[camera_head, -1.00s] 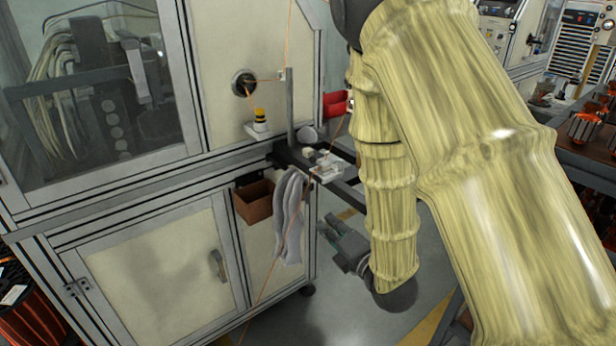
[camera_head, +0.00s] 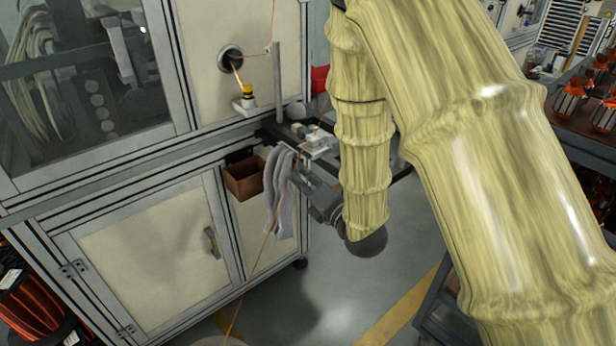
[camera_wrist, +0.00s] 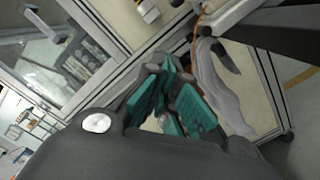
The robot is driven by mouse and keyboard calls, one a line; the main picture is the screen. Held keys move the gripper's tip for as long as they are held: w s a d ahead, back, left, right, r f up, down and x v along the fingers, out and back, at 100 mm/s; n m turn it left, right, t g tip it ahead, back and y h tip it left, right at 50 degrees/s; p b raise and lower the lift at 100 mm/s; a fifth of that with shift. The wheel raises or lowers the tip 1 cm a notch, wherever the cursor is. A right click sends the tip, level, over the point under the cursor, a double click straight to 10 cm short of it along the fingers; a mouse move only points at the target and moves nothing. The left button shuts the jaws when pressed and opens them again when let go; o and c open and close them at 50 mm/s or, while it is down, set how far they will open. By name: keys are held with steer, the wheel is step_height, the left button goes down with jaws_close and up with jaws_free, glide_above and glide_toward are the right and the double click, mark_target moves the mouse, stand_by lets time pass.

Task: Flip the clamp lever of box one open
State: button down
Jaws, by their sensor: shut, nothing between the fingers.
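A small pale, partly clear fitting (camera_head: 318,146) sits on the dark bracket that juts from the machine's side. It may be the clamp of box one, but its lever is too small to make out. My gripper (camera_head: 303,176) is below and in front of the bracket, close to the hanging grey cloth (camera_head: 281,190). In the wrist view my gripper (camera_wrist: 178,98) shows teal pads, shut with nothing between them. The cloth (camera_wrist: 222,88) hangs just behind and right of the fingers there.
A copper wire (camera_head: 268,228) runs down past the cloth from the bracket. A brown open bin (camera_head: 244,178) hangs on the machine's side. A yellow-and-black part (camera_head: 247,93) stands on a white ledge above. Open floor (camera_head: 330,285) lies below my arm.

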steer(key=w+r+p, duration=0.2)
steer(key=w+p, duration=0.1)
steer(key=w, duration=0.4)
steer(key=shift+w+a+r, duration=0.2)
steer(key=shift+a+r, duration=0.05)
steer(key=shift+a, duration=0.15)
steer(key=shift+d+r, duration=0.1)
steer(key=shift+r, duration=0.05)
